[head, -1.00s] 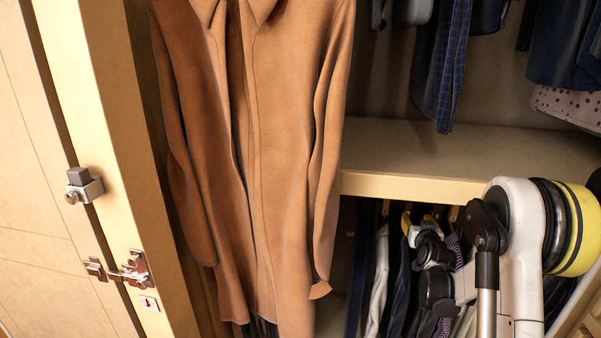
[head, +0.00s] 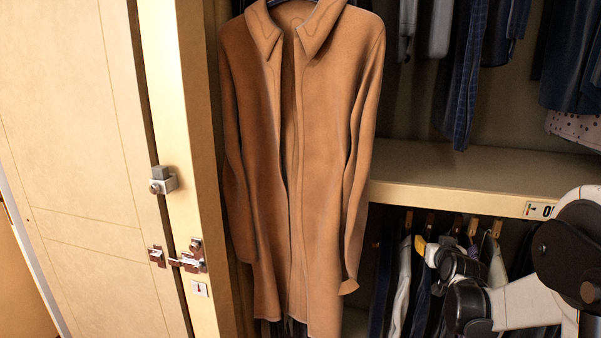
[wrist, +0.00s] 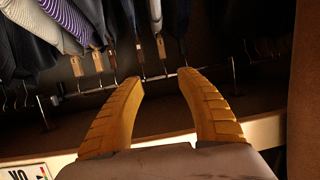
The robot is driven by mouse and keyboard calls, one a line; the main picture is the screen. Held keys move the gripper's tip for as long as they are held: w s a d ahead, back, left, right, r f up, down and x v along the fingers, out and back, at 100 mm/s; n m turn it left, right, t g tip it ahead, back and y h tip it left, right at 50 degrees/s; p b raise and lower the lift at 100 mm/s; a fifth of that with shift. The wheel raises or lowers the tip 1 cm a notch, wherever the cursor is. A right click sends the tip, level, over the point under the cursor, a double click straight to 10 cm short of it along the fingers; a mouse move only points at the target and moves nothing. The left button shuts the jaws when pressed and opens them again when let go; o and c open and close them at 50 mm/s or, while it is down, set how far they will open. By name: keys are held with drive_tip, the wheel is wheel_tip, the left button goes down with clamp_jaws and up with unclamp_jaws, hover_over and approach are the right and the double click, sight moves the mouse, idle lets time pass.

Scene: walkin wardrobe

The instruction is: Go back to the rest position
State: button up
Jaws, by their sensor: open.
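My gripper (wrist: 160,95) shows in the wrist view as two yellow ribbed fingers spread apart, with nothing between them. It faces a lower rail with hanging clothes and wooden hangers.
A long brown coat (head: 300,160) hangs left of centre. A shelf (head: 450,180) divides the wardrobe, with dark clothes above and hanging shirts (head: 405,285) below. A door with a metal latch (head: 185,260) stands at the left.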

drive_tip(key=s+a+r+n+g+y, duration=0.1)
drive_tip(key=s+a+r+g, duration=0.15)
drive_tip(key=s+a, duration=0.4)
drive_tip(key=s+a+r+g+y, duration=0.1)
drive_tip(key=s+a+r, duration=0.2)
drive_tip(key=s+a, duration=0.35)
drive_tip(key=s+a+f+g, duration=0.1)
drive_tip(key=s+a+f, duration=0.1)
drive_tip(key=s, duration=1.1)
drive_tip(key=s+a+f+n+g, duration=0.1)
drive_tip(key=s+a+f+g, duration=0.1)
drive_tip(key=s, duration=1.1)
drive_tip(key=shift+a+f+y, duration=0.3)
drive_tip(key=shift+a+y, duration=0.1)
drive_tip(key=shift+a, duration=0.4)
